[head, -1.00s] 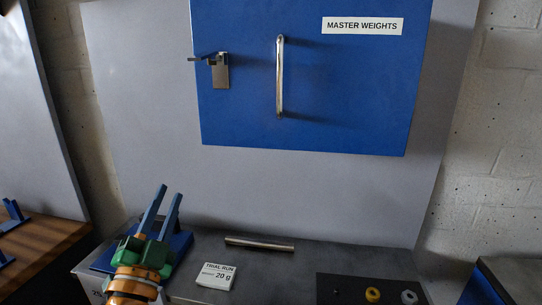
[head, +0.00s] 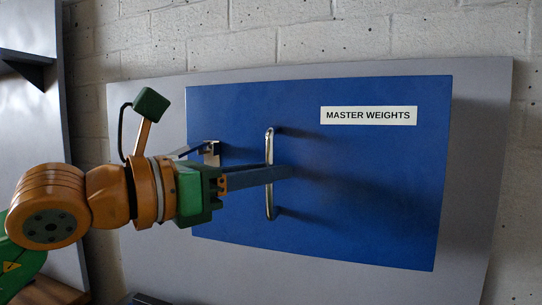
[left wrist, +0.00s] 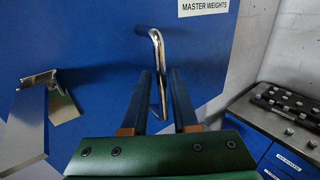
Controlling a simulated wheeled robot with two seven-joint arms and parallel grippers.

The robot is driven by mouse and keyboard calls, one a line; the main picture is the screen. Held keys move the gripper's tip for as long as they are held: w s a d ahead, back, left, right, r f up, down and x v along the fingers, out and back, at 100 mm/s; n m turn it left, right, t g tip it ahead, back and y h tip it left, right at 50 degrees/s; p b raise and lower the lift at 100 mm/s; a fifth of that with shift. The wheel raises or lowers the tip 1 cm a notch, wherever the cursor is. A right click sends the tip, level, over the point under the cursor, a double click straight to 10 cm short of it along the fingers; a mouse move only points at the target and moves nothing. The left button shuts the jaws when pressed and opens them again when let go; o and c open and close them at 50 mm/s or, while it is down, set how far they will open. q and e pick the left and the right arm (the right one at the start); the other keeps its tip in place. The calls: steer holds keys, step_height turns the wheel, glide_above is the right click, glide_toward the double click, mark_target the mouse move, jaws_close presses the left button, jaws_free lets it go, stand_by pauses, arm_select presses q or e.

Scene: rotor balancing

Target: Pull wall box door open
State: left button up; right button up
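The blue wall box door (head: 350,200), labelled MASTER WEIGHTS, looks shut in the head view. Its upright metal handle (head: 269,150) is near the door's middle. My left gripper (head: 290,172) reaches in from the left, with its fingers at the handle. In the left wrist view, my left gripper (left wrist: 160,75) is open, with one finger on each side of the handle (left wrist: 157,50) and a gap visible beside the bar. The metal latch (head: 211,153) at the door's left edge is partly behind my left arm; it shows clearly in the left wrist view (left wrist: 60,100). My right gripper is out of view.
The grey backing panel (head: 480,150) surrounds the door on a white block wall (head: 300,42). In the left wrist view, a bench with blue drawers (left wrist: 285,160) and a dark rack of parts (left wrist: 288,102) stands at the right.

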arm_select(q)
steer(key=shift+w+d, duration=0.25)
steer(key=shift+d, duration=0.15)
steer(key=shift+s+a, duration=0.1)
steer(key=shift+a, duration=0.05)
jaws_close()
stand_by(1.0)
